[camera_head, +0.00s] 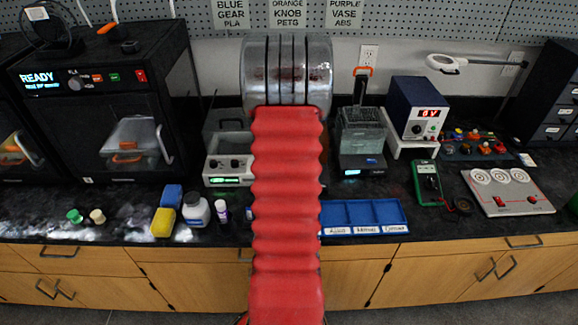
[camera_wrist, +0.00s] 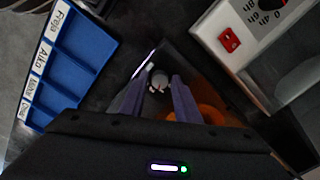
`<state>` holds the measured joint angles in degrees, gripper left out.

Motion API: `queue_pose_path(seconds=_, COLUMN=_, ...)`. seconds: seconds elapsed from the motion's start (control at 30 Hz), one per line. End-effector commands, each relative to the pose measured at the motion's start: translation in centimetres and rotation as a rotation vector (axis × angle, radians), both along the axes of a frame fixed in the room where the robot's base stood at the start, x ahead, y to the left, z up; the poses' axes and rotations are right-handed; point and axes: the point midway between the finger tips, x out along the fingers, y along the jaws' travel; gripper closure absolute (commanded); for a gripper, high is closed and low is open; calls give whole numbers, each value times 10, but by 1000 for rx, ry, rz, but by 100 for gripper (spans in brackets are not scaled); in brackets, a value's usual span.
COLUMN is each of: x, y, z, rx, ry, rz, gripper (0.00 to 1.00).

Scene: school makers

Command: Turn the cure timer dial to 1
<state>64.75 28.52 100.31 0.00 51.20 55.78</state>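In the wrist view a small grey-white knob (camera_wrist: 158,80) stands on the front of a dark unit with an orange part (camera_wrist: 207,113); I take it for the cure timer dial. My gripper (camera_wrist: 159,77) is open, its two purple-grey fingertips on either side of the knob. I cannot tell whether they touch it. No number or pointer on the knob is readable.
A blue tray (camera_wrist: 74,66) with name labels lies at left in the wrist view; it also shows in the head view (camera_head: 393,229). A pale panel (camera_wrist: 213,30) with a red switch (camera_wrist: 229,40) and hour-marked dial is close at upper right. Bottles (camera_head: 196,211) stand left of my arm.

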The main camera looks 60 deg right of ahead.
Motion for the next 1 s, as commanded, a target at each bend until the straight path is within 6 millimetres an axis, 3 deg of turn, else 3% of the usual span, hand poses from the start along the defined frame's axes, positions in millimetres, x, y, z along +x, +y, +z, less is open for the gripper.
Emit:
queue_pose_path(seconds=0.07, x=0, y=0, z=0, rx=0, ry=0, rz=0, gripper=71)
queue_pose_path(seconds=0.5, x=0, y=0, z=1, rx=-1, ry=-1, rz=0, gripper=100)
queue_pose_path(seconds=0.77, x=0, y=0, z=1, rx=-1, ry=0, rz=46, gripper=100)
queue_pose_path(seconds=1.0, x=0, y=-1, z=1, rx=-2, ry=-1, rz=197, gripper=100)
